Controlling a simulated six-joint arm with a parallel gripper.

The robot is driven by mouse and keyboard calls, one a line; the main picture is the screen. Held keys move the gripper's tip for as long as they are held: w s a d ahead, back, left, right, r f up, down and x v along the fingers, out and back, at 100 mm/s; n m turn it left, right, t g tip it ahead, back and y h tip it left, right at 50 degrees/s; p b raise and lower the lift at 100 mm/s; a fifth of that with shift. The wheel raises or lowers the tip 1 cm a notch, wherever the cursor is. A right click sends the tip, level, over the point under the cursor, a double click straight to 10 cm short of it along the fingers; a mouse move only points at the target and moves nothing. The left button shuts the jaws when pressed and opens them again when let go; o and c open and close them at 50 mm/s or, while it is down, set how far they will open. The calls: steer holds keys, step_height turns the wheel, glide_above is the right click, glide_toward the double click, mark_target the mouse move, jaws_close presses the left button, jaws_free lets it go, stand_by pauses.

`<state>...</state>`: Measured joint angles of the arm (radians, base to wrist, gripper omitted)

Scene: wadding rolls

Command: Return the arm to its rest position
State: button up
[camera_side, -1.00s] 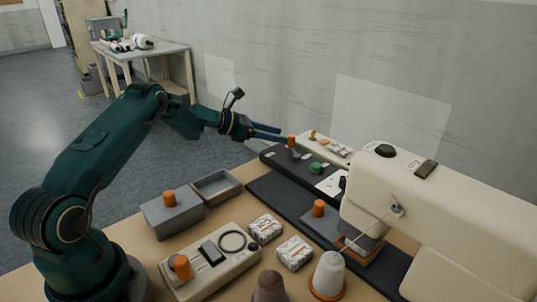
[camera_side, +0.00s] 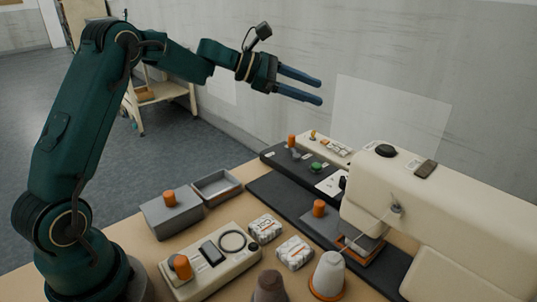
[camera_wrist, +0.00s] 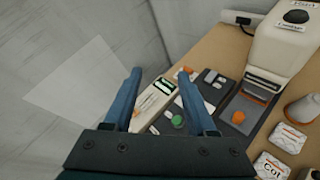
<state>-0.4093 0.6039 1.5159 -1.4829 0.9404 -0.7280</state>
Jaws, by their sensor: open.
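My gripper (camera_side: 299,87) is raised in the air above the back of the bench, its two blue fingers apart with nothing between them. It points to the right, toward the wall. In the wrist view the open fingers (camera_wrist: 160,92) reach over the far part of the bench, well above the dark panel (camera_wrist: 205,92) with the green button (camera_wrist: 178,121). My arm is bent up high at the left of the side view.
A cream machine (camera_side: 455,205) fills the right of the bench. Two white wrapped packs (camera_side: 295,252), a cream control box (camera_side: 210,262), a white cone (camera_side: 329,272), a grey block (camera_side: 165,214) and an open grey tray (camera_side: 216,187) stand in front. The air around my gripper is clear.

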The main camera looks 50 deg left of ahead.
steer(key=s+d+r+m+g+y, duration=0.1)
steer(key=s+d+r+m+g, duration=0.1)
steer(key=s+d+m, duration=0.55)
steer(key=s+d+r+m+g, duration=0.2)
steer(key=s+d+m, duration=0.3)
steer(key=s, duration=0.6)
steer(key=s+a+f+m+y, duration=0.3)
steer(key=s+f+m, duration=0.2)
steer(key=s, duration=0.1)
steer(key=s+a+f+m+g+y, duration=0.1)
steer(key=s+a+f+m+y, duration=0.3)
steer(key=s+f+m, duration=0.1)
steer(key=s+m, duration=0.1)
steer(key=s, duration=0.1)
steer(key=shift+s+f, duration=0.3)
steer(key=shift+f, duration=0.05)
